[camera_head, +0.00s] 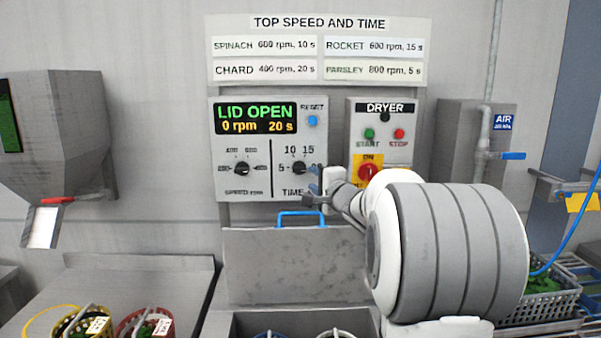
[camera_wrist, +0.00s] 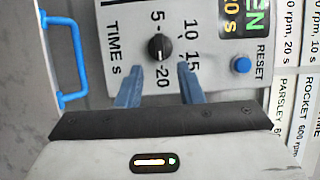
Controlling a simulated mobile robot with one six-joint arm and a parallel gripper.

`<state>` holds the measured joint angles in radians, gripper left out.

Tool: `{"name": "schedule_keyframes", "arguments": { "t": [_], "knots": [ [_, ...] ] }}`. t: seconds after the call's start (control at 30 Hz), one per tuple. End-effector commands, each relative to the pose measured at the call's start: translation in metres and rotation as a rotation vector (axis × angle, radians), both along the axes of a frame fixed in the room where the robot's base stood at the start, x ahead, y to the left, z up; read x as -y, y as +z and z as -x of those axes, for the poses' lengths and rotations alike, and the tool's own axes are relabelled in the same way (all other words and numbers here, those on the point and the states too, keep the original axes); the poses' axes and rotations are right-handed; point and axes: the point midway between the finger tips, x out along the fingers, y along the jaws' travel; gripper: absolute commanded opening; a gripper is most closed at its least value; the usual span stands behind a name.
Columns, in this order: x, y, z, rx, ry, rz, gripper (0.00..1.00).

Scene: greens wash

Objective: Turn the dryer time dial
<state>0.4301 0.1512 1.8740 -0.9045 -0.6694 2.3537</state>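The time dial (camera_head: 299,168) is a small black knob on the lower right of the grey control panel, marked 5, 10, 15 and 20. In the wrist view the dial (camera_wrist: 158,48) appears turned sideways, its pointer seemingly toward 20. The display (camera_head: 256,118) reads LID OPEN, 0 rpm, 20 s. My gripper (camera_head: 318,188) is just right of and below the dial in the head view. In the wrist view its two blue fingers (camera_wrist: 159,70) are apart and empty, with the dial showing between and beyond their tips. Contact with the dial cannot be seen.
The speed dial (camera_head: 242,168) sits left of the time dial. A blue reset button (camera_head: 312,121) is above it. The dryer box (camera_head: 383,106) with start, stop and a red switch (camera_head: 369,171) is at right. The raised lid's blue handle (camera_head: 301,214) is below the panel.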

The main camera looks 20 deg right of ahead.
Motion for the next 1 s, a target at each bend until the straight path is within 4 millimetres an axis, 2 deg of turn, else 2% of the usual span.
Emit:
{"name": "schedule_keyframes", "arguments": {
  "t": [0.3,0.5,0.83,1.0],
  "knots": [
    [-0.004,0.000,-0.047,-0.001,0.002,-0.002,0.34],
    [-0.006,0.000,-0.069,0.000,0.001,-0.002,0.34],
    [-0.006,0.000,-0.075,-0.001,-0.001,-0.002,0.34],
    [-0.006,0.000,-0.074,0.000,-0.001,-0.002,0.21]
  ]
}}
